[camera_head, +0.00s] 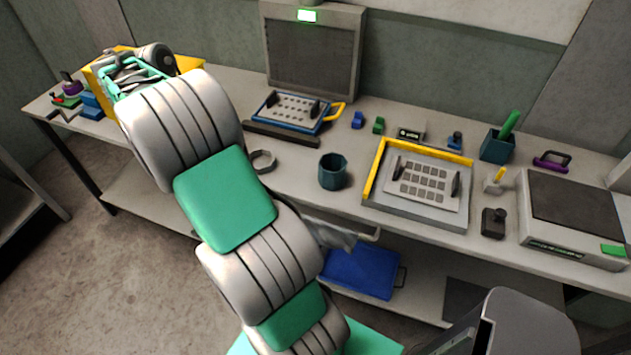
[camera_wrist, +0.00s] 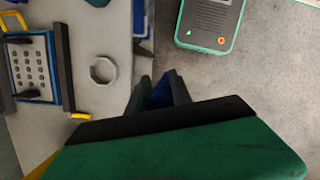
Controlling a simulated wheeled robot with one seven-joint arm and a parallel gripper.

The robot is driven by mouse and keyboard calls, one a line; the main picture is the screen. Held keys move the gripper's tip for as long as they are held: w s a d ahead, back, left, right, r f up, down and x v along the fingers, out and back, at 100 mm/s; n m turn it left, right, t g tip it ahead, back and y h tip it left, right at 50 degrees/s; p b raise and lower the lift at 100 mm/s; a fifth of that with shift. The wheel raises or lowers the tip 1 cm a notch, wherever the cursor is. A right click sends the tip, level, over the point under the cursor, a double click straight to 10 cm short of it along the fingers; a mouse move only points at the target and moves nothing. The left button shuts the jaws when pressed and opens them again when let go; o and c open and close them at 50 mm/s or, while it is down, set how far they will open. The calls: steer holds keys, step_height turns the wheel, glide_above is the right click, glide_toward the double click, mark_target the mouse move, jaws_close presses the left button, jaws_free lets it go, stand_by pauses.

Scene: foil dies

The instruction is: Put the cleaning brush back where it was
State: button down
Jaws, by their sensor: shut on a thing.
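My gripper (camera_wrist: 158,82) shows in the wrist view, its two dark fingers shut on a dark blue thing (camera_wrist: 161,94). This may be the cleaning brush, but only a small part shows and I see no bristles. A large green part with a black edge fills the bottom of the wrist view. In the head view my arm reaches to the far left of the bench, and its wrist end is over or beside a yellow box (camera_head: 187,63). The fingers and held thing cannot be made out there. I cannot identify an empty place for the brush.
A grey ring (camera_head: 264,161) and a dark blue cup (camera_head: 333,173) stand on the bench (camera_head: 300,185). Blue blocks (camera_head: 91,106) and small tools crowd the left end.

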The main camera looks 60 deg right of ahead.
steer(key=s+d+r+n+t+h, duration=0.1)
steer(key=s+d+n, duration=0.2)
steer(key=s+d, duration=0.85)
steer(key=s+d+n, duration=0.3)
steer(key=s+d, duration=0.6)
steer(key=d, duration=0.5)
step_height(320, 180, down, 10)
steer(key=c, duration=1.1)
jaws_free()
steer(key=shift+d, duration=0.1)
steer(key=shift+c, duration=0.2)
